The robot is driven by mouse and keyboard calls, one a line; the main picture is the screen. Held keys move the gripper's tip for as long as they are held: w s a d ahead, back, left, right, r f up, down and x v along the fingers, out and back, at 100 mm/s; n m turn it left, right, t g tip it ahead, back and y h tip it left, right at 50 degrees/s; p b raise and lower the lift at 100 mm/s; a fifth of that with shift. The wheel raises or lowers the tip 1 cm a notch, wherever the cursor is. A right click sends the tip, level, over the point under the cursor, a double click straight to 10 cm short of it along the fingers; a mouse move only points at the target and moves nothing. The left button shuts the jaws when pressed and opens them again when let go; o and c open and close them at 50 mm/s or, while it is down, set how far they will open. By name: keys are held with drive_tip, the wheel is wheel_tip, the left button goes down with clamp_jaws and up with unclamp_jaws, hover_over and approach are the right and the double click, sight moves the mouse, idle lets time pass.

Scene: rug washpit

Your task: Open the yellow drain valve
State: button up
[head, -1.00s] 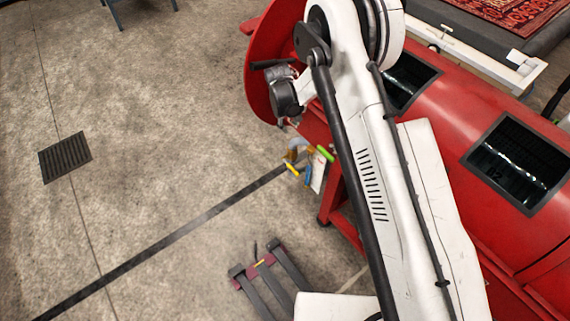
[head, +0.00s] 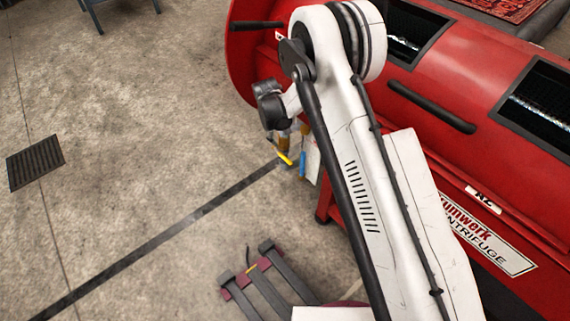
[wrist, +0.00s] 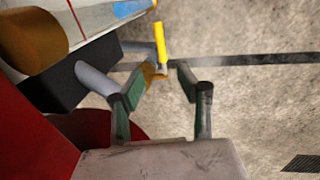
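The yellow valve handle (head: 284,158) shows low beside the red machine in the head view, next to a blue handle (head: 302,164). In the wrist view the yellow handle (wrist: 160,40) is a slim bar just beyond the fingertips, with a yellow-orange part lower down near the left finger. My gripper (wrist: 158,80) is open, its two fingers spread either side of that lower part. I cannot tell whether a finger touches it. In the head view my gripper is small and mostly hidden by my wrist, and the valve body is partly hidden.
The red centrifuge (head: 440,105) fills the right side, with a lever (head: 257,25) on its end. A grey-and-maroon rack (head: 268,280) lies on the floor nearby. A floor grate (head: 35,163) is at the left.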

sight(285, 157)
drive_tip(key=f+b, duration=0.1)
drive_tip(key=f, duration=0.3)
drive_tip(key=w+d+f+b, duration=0.1)
drive_tip(key=f+b, duration=0.1)
drive_tip(key=f, duration=0.3)
drive_tip(key=d+f+b, duration=0.1)
drive_tip(key=f, duration=0.4)
drive_tip(key=shift+w, duration=0.4)
clamp_jaws()
